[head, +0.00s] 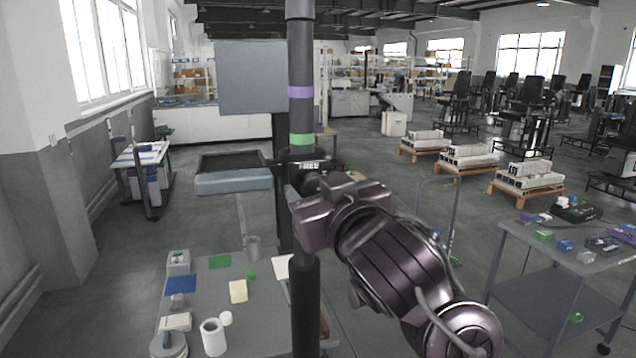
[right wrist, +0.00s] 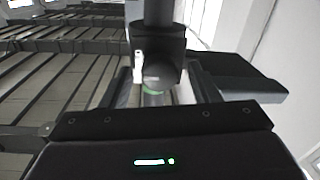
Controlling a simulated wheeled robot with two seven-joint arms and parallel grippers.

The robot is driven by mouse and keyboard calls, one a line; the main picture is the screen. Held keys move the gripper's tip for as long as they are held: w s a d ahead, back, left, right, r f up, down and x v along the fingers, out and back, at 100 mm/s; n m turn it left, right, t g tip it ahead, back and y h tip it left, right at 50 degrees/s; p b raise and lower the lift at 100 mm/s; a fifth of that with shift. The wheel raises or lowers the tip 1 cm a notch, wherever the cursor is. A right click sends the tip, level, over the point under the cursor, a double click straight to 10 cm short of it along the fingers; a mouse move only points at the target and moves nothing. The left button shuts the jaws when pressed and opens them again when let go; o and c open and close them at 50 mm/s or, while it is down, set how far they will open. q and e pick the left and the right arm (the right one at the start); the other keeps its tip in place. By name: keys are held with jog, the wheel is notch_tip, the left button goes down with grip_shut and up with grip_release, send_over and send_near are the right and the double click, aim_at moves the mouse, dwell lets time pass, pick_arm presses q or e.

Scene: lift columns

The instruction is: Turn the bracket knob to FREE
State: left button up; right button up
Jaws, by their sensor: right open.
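A dark upright column (head: 302,70) with a purple band and a green band stands in the middle of the head view. Finger contact cannot be told. My left gripper is out of view.
A grey table (head: 205,280) with cups, boxes and coloured pads stands front left of the column. A grey panel (head: 250,75) and a grey-blue tray (head: 232,182) are behind it. Another table (head: 560,250) with small parts stands right. Open floor lies between.

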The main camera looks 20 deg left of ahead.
jog(key=shift+w, duration=0.1)
jog(key=shift+c, duration=0.9)
jog(key=c, duration=0.8)
